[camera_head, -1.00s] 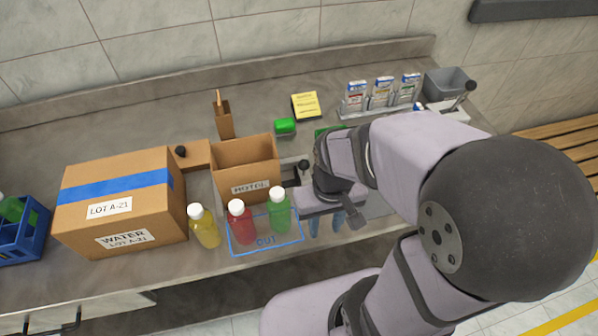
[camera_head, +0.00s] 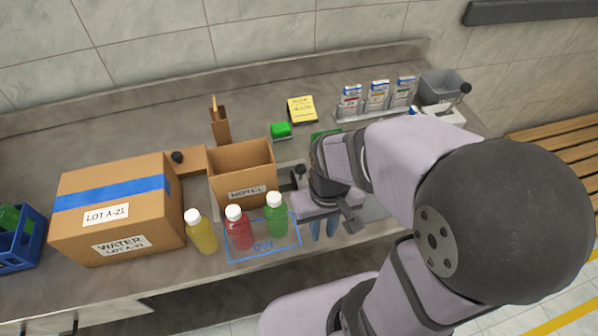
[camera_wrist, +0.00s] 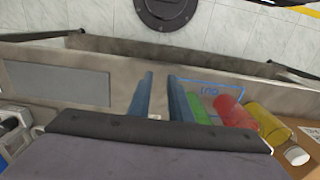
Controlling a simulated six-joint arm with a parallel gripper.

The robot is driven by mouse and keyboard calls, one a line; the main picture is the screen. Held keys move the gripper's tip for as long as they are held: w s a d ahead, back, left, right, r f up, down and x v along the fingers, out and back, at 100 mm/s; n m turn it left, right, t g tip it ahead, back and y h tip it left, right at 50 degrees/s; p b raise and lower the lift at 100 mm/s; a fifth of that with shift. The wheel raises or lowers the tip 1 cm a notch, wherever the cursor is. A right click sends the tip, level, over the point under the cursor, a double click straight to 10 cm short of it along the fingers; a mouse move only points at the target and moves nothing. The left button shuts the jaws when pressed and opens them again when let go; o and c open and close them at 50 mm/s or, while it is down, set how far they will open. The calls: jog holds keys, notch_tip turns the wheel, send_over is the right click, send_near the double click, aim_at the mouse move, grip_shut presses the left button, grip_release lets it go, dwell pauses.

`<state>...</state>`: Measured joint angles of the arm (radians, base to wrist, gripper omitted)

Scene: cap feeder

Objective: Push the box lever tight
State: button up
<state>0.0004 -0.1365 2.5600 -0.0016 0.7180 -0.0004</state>
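A brown open-topped box (camera_head: 243,176) with a lettered label stands at the middle of the counter. A lever with a black knob (camera_head: 300,171) stands at its right side, beside a dark fitting. My gripper (camera_head: 323,230) points down at the counter's front, to the right of the box and bottles, apart from the lever. Its two blue fingers are spread with nothing between them; my gripper (camera_wrist: 160,83) looks the same in the wrist view. My arm hides part of the counter behind it. The box and its lever are not clearly visible in the wrist view.
Yellow (camera_head: 201,233), red (camera_head: 238,228) and green (camera_head: 276,217) bottles stand in front of the box, near the blue OUT outline (camera_head: 263,254). A large water carton (camera_head: 115,210) stands left. Another black knob (camera_head: 177,156) sits on a wooden block. A grey bin (camera_head: 440,84) stands far right.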

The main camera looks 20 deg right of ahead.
jog(key=shift+d+r, duration=0.1)
jog(key=shift+d, duration=0.1)
grip_shut()
jog(key=s+d+f+m+g+p, duration=0.1)
jog(key=d+m+p, duration=0.1)
jog(key=d+m, duration=0.15)
jog(key=w+d+r+m+t+y, duration=0.15)
jog(key=w+d+m, duration=0.25)
jog(key=w+d, duration=0.65)
jog(key=w+a+r+m+y, duration=0.2)
jog(key=w+r+m, duration=0.6)
jog(key=m, duration=0.4)
jog(key=shift+w+a+r+m+p, duration=0.25)
jog(key=shift+a+r+m+p, duration=0.1)
jog(key=shift+a+r, duration=0.35)
